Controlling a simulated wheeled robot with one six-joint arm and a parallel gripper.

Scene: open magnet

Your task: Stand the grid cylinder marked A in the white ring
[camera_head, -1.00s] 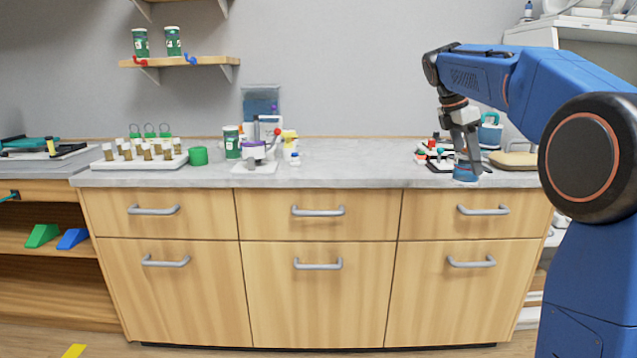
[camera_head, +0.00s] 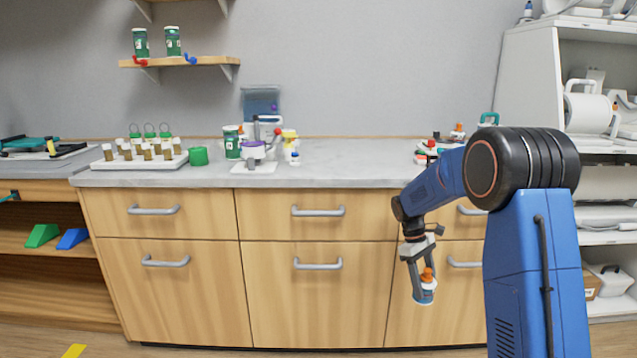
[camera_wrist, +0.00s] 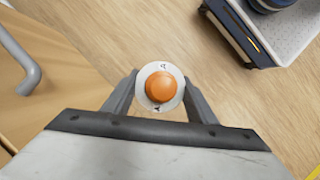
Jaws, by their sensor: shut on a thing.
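My gripper (camera_head: 423,283) is shut on the grid cylinder (camera_head: 424,296), which has a blue body, a white top and an orange knob. It hangs in front of the right-hand drawers, below the counter top. In the wrist view the cylinder (camera_wrist: 160,87) shows from above between both fingers, with black letter marks, one reading as A, on its white rim around the orange knob. Its side is mostly hidden there. I cannot make out the white ring in either view.
The grey counter (camera_head: 345,175) is clear in its middle. A white rack of vials (camera_head: 140,160), a green ring (camera_head: 198,156) and a purple-and-white device (camera_head: 254,153) stand at the left. Small coloured items (camera_head: 432,150) stand at the right, partly behind my arm. Drawer handles (camera_head: 318,263) stick out.

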